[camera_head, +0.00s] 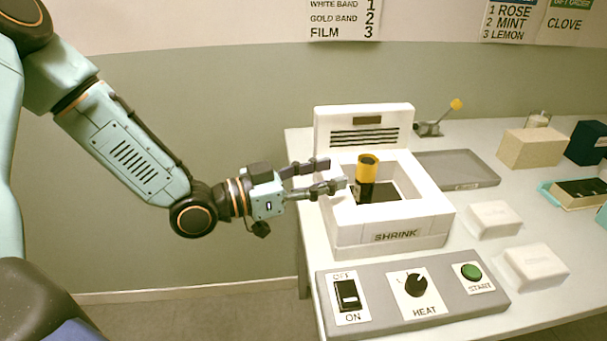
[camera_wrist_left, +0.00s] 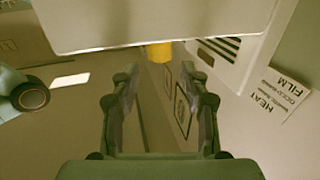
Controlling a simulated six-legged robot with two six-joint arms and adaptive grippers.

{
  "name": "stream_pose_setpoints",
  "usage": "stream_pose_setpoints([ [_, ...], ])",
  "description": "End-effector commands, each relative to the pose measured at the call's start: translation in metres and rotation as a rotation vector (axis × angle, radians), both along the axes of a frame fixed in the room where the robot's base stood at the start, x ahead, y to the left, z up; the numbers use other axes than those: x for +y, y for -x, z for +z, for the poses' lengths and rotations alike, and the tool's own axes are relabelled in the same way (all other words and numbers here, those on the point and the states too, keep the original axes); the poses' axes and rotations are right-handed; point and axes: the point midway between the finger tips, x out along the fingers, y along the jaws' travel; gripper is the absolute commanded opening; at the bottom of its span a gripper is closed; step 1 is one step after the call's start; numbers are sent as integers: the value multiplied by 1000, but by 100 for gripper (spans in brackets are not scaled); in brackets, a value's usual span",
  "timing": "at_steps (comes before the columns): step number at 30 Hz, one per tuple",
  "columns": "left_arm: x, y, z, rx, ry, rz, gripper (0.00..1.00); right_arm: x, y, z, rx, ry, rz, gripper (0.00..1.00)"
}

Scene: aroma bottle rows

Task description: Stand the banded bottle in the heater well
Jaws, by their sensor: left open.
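The banded bottle (camera_head: 367,176), dark with a yellow top, stands upright in the well of the white heater (camera_head: 432,217) labelled SHRINK. Its yellow top also shows in the left wrist view (camera_wrist_left: 159,52), beyond a white edge. My left gripper (camera_head: 338,174) is open and empty, its fingers at the heater's left rim, left of the bottle and apart from it. Its fingers also show in the left wrist view (camera_wrist_left: 160,90) with nothing between them. The bottle's base is partly hidden inside the well. My right gripper is not in view.
A grey control panel (camera_head: 443,289) with switch, dial and green button lies in front of the heater. White blocks (camera_head: 494,219) and (camera_head: 534,266) sit to the right. A grey tray (camera_head: 456,167) and a yellow-tipped lever (camera_head: 436,124) are behind. Floor space is left of the table.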

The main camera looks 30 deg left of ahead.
Motion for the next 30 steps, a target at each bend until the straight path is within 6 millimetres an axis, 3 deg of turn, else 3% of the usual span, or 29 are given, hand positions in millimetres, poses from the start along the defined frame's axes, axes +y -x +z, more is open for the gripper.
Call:
stream_pose_setpoints([
  [13, 21, 23, 2, 0, 3, 2, 46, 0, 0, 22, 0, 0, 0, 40],
  [30, 24, 28, 0, -1, -1, 0, 46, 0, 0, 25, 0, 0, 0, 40],
])
